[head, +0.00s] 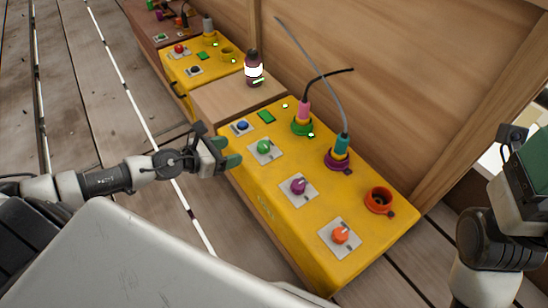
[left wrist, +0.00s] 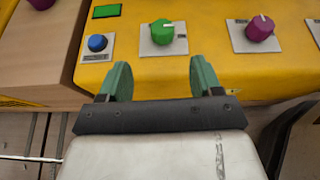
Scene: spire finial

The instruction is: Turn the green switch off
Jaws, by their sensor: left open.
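The green switch (head: 264,147) is a round knob with a pale pointer mark on a light square plate, on top of the yellow box (head: 258,198). In the left wrist view the green switch (left wrist: 162,33) is just beyond my fingertips, with its pale mark near the top. My left gripper (head: 228,151) is at the box's near edge, left of the switch and apart from it. In the left wrist view the left gripper (left wrist: 160,80) has its two green fingers spread, with nothing between them. My right gripper (head: 520,150) is at the right edge; its fingers do not show clearly.
A blue button (head: 242,126), a purple knob (head: 298,186) and an orange knob (head: 340,235) sit in line with the switch. Behind are a green socket (head: 301,127) with a pink plug, a purple socket with a teal plug, and an orange socket (head: 379,200).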

